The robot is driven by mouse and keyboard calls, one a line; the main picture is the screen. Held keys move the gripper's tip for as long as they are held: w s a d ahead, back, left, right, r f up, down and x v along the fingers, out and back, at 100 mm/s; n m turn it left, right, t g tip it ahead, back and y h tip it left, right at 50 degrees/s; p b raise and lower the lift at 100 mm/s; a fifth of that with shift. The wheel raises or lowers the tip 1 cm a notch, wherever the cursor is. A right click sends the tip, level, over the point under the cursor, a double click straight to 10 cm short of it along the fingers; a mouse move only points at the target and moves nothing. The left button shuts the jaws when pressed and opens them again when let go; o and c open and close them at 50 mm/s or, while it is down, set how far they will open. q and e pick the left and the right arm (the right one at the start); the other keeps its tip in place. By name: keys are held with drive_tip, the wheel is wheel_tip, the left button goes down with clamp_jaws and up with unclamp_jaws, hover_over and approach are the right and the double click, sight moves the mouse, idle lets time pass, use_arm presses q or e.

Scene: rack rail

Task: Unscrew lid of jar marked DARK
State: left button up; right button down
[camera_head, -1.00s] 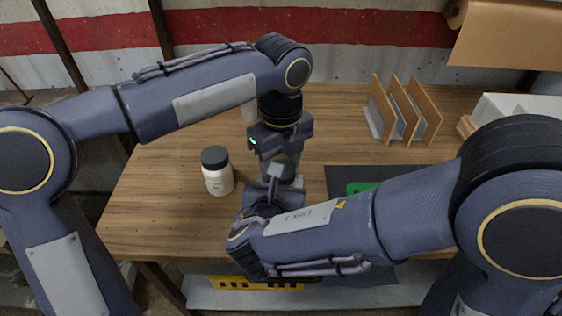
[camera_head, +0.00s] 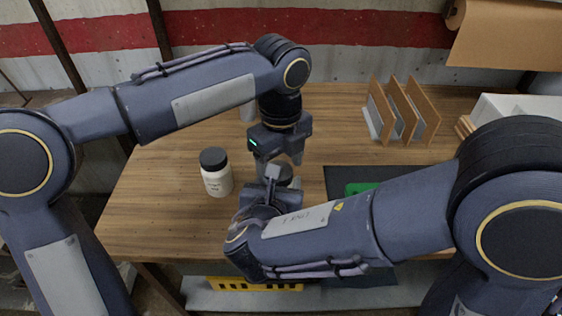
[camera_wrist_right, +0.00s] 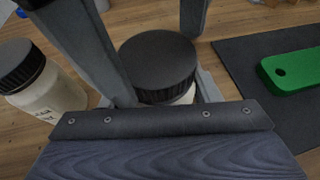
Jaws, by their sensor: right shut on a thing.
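A white jar with a black lid (camera_wrist_right: 160,62) is between the fingers of my right gripper (camera_wrist_right: 158,90), which is shut on the jar body below the lid. In the head view its dark lid (camera_head: 283,173) shows partly behind that gripper (camera_head: 266,192); its label is hidden. My left gripper (camera_head: 280,160) points down from above with its fingers apart, one on each side over the held jar's lid. A second white jar (camera_head: 217,181) with a black lid stands upright to the left, also in the wrist view (camera_wrist_right: 45,95); its label is too small to read.
A dark mat (camera_head: 335,181) with a green object (camera_wrist_right: 295,75) lies to the right. A wooden rack (camera_head: 405,110) with upright dividers stands at the back right. The table's left part is clear.

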use_arm(q)
drive_tip(key=shift+a, duration=0.1)
use_arm(e)
drive_tip(key=shift+w+d, duration=0.1)
drive_tip(key=shift+d, duration=0.1)
use_arm(q)
drive_tip(key=shift+r, duration=2.3)
drive_tip(key=shift+c, duration=0.3)
wheel_tip(320, 180, up, 2)
drive_tip(key=shift+r+m, duration=0.1)
drive_tip(key=shift+m, duration=1)
use_arm(e)
drive_tip(key=shift+a, duration=0.1)
use_arm(q)
drive_tip(key=shift+r+m, duration=0.3)
drive_tip(key=shift+m, duration=0.2)
wheel_tip(320, 180, down, 8)
drive_tip(key=shift+r, duration=0.25)
drive_tip(key=c, duration=1)
drive_tip(key=shift+r+n, duration=0.1)
drive_tip(key=shift+n, duration=1.6)
use_arm(e)
drive_tip(key=shift+a, duration=0.15)
